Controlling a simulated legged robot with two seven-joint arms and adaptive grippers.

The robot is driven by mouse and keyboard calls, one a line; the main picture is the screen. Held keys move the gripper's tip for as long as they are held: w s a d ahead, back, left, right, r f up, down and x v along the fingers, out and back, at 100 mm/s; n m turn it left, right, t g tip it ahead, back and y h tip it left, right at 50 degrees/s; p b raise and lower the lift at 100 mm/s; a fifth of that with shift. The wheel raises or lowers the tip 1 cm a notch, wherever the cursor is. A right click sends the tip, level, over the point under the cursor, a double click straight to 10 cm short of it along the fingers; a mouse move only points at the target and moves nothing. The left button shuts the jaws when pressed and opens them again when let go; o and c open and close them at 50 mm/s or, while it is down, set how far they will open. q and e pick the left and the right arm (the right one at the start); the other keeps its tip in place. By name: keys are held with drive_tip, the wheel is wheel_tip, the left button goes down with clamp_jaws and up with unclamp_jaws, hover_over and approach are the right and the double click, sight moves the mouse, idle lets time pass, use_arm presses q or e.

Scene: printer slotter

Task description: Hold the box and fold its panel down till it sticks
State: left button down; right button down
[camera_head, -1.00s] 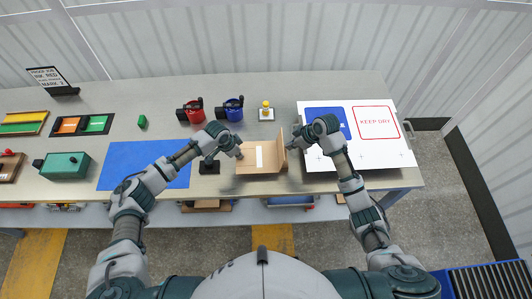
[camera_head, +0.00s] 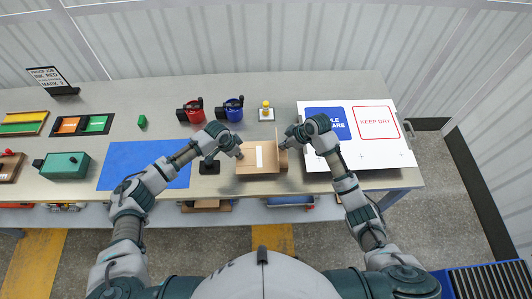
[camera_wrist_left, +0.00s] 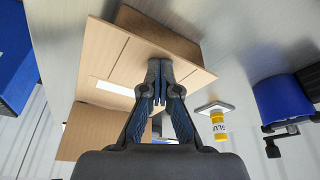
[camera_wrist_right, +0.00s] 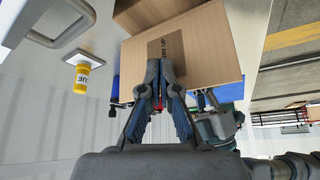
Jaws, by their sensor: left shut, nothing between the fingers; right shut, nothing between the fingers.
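A light brown box (camera_head: 250,162) stands on the table between my arms, with a white strip (camera_head: 259,156) on its top. I cannot tell whether either gripper presses firmly.
A yellow glue bottle (camera_head: 266,108) stands on a small pad behind the box. Red (camera_head: 190,111) and blue (camera_head: 232,108) holders stand at the back. A blue mat (camera_head: 120,160) lies left, and a white board with signs (camera_head: 378,150) lies right.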

drive_tip(key=shift+a, duration=0.15)
drive_tip(key=shift+a+f, duration=0.1)
drive_tip(key=shift+a, duration=0.55)
